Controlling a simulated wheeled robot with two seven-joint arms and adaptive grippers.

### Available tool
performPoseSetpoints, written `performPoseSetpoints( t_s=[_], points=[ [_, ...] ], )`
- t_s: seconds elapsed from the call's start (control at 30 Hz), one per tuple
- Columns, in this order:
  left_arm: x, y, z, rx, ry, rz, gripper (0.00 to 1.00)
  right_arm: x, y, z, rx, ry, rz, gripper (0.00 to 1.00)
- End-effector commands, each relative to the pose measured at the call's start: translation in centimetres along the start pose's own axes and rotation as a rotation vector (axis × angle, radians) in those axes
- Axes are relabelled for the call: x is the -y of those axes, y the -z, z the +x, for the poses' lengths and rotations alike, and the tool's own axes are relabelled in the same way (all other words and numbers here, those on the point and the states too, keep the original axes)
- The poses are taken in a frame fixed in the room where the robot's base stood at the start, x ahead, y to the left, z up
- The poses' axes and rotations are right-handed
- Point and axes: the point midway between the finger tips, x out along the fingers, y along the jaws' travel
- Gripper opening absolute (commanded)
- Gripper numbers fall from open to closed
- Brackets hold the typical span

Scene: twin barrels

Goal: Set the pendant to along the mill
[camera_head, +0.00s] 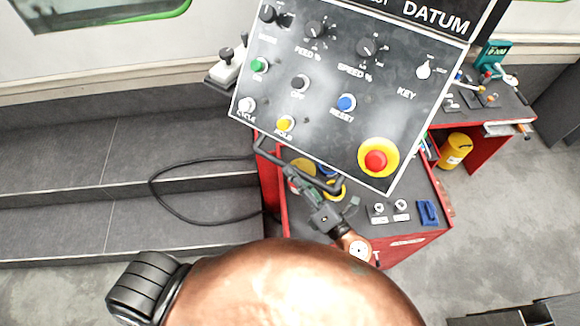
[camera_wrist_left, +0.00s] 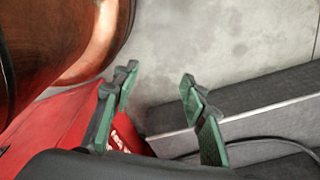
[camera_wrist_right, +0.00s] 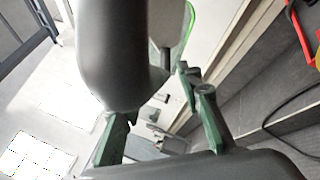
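The pendant (camera_head: 322,115) is a dark tilted panel marked DATUM, with knobs, coloured buttons and a red stop button; its upper end leaves the head view. A black bar handle (camera_head: 300,169) runs along its lower edge. My right gripper (camera_head: 301,180) is just below this handle. In the right wrist view, a thick dark bar (camera_wrist_right: 112,55), probably the handle, lies near the open green fingers (camera_wrist_right: 160,115); I cannot tell whether they touch it. My left gripper (camera_wrist_left: 155,100) is open and empty in its wrist view. A pale wall with a green-edged window (camera_head: 105,10), perhaps the mill, is at top left.
A red cart (camera_head: 400,247) stands under the pendant, with small items on top. A second red cart (camera_head: 497,118) and a yellow can (camera_head: 455,151) are at right. A black cable (camera_head: 165,205) loops over grey steps (camera_head: 75,210).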

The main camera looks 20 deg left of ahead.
Motion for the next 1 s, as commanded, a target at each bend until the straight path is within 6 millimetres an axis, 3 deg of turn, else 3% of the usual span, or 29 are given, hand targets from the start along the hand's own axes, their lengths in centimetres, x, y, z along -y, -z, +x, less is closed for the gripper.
performPoseSetpoints(
  t_s=[0.2, 0.4, 0.6, 0.83, 1.0],
  points=[
    [-0.1, 0.1, 0.0, -0.001, -0.001, 0.001, 0.4, 0.1, 0.1, -4.9, -0.001, 0.003, 0.002, 0.33],
    [-0.1, 0.1, 0.0, -0.001, -0.001, 0.001, 0.4, 0.1, 0.1, -8.1, -0.001, 0.001, 0.002, 0.33],
    [-0.1, 0.1, 0.0, -0.001, -0.001, 0.001, 0.4, 0.0, 0.0, -9.4, 0.0, 0.0, 0.0, 0.33],
    [-0.1, 0.1, 0.0, -0.001, -0.001, 0.001, 0.4, 0.0, 0.0, -9.4, 0.001, -0.001, 0.0, 0.33],
    [-0.1, 0.2, 0.1, -0.001, -0.001, 0.001, 0.3, 0.6, 0.0, -9.4, 0.005, 0.007, 0.019, 0.33]
  ],
)
